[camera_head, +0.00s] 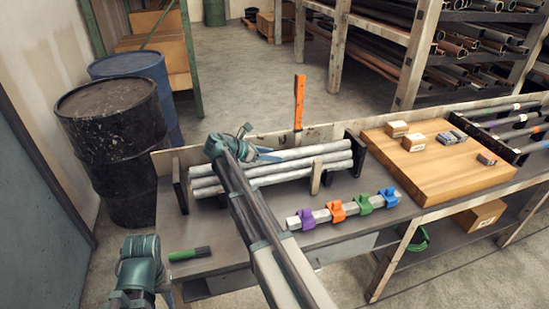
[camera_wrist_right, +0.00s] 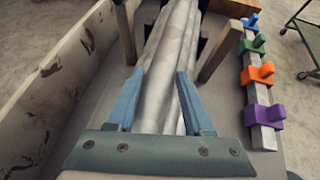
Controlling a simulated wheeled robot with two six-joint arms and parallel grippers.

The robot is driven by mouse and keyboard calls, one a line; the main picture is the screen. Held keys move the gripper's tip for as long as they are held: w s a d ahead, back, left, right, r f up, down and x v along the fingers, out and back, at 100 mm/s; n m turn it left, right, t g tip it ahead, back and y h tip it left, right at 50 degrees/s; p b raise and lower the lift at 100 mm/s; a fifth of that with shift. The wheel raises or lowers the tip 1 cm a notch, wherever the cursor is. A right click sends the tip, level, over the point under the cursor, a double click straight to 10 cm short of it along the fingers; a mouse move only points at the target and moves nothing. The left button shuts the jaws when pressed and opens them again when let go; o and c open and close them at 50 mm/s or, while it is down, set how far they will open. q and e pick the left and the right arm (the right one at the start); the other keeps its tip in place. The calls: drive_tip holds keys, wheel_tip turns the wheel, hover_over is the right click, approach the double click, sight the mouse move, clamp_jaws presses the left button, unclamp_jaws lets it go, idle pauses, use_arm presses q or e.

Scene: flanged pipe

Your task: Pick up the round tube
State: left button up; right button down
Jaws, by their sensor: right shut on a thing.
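Several long grey round tubes (camera_head: 310,164) lie stacked side by side between dark upright end supports on the workbench. My right gripper (camera_head: 268,156) reaches over the left half of the stack. In the right wrist view, the blue fingers of my right gripper (camera_wrist_right: 160,76) stand on either side of a round tube (camera_wrist_right: 158,92) and are shut on it. Other tubes lie close against it, and it still looks level with the stack. My left arm shows at the lower left in the head view, but its fingers are not visible.
A bar with purple, orange, green and blue clamps (camera_head: 337,211) lies in front of the rack. A wooden board (camera_head: 440,165) with small boxes is at right. A green-handled tool (camera_head: 189,254) lies front left. An orange upright (camera_head: 299,100) stands behind.

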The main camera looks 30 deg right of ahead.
sight(272, 154)
wheel_tip(272, 154, up, 10)
drive_tip(key=p, duration=1)
drive_tip(key=shift+r, duration=0.1)
